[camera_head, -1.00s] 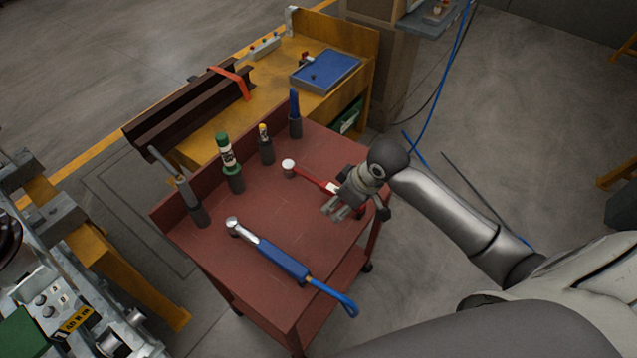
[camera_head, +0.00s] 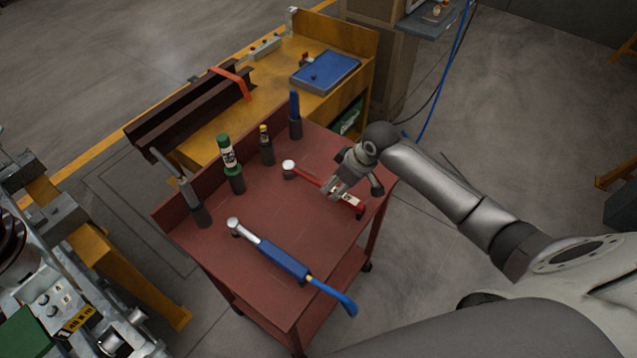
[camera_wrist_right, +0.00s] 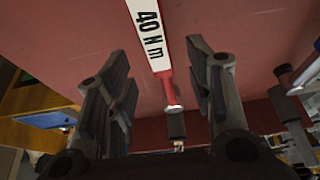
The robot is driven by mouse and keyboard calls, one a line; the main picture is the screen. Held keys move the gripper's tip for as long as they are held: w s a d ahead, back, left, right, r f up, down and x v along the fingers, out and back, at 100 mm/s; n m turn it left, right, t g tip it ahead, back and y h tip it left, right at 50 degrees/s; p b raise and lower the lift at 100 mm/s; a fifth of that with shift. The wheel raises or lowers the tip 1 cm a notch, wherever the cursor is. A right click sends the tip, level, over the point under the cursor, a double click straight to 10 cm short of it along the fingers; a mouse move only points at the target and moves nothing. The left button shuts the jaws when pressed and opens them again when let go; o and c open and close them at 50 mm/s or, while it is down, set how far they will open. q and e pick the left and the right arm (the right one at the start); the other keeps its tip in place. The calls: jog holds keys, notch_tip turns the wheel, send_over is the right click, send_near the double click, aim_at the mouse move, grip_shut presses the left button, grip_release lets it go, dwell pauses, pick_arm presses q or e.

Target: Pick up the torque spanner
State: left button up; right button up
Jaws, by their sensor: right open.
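A red torque spanner (camera_head: 312,178) with a round silver head lies on the red cart top. Its white handle label shows in the head view, and "40 N m" reads on it in the right wrist view (camera_wrist_right: 149,35). My right gripper (camera_head: 336,190) is open and empty over the spanner's handle side. In the right wrist view its two fingers (camera_wrist_right: 163,92) stand apart, one on each side of the red shaft. A larger blue-handled tool (camera_head: 284,260) with a silver head and blue tail lies nearer on the cart. My left gripper is not in view.
Several upright tools in dark holders stand along the cart's back edge, including a green-and-white one (camera_head: 229,158) and a blue one (camera_head: 295,115). A yellow bench (camera_head: 205,140) with a blue tray (camera_head: 326,71) stands behind. The red cart top (camera_head: 215,260) is bare between tools.

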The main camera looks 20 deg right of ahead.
aim_at(333, 189)
jog(key=shift+x, duration=1.9)
jog(key=shift+d, duration=0.1)
grip_shut()
jog(key=shift+r, duration=0.1)
